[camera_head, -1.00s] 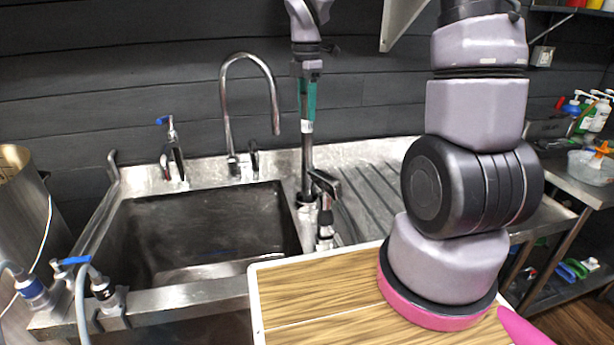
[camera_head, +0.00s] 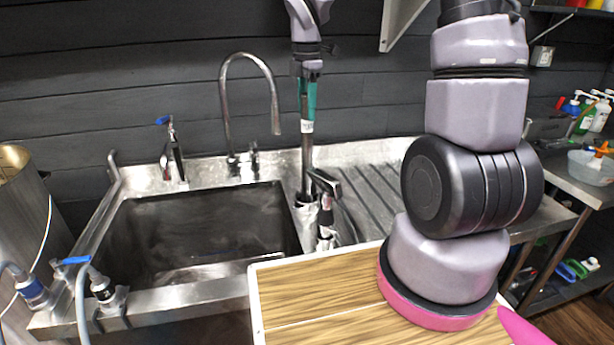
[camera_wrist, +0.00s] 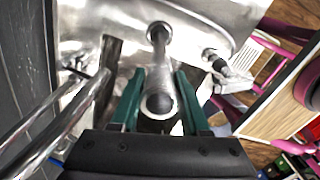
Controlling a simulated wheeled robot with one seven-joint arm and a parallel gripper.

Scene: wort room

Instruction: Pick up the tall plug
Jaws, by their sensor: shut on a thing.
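The tall plug is an upright shiny metal tube (camera_head: 307,152) near the right edge of the sink basin in the head view. My green-fingered gripper (camera_head: 308,118) is shut on its upper part from above. In the wrist view the tube (camera_wrist: 161,103) stands between the two green fingers of my gripper (camera_wrist: 160,82). Its open top faces the camera, and its far end reaches a round metal collar. In the head view the tube's lower end is near metal fittings, and I cannot tell whether it is seated or lifted.
The sink basin (camera_head: 200,235) lies left, with a curved tap (camera_head: 228,110) and a blue-handled valve (camera_head: 172,155) behind it. A ribbed drainboard (camera_head: 375,185) lies right. A wooden-topped board (camera_head: 320,295) is in front. A black-handled spout (camera_head: 325,185) stands close beside the tube.

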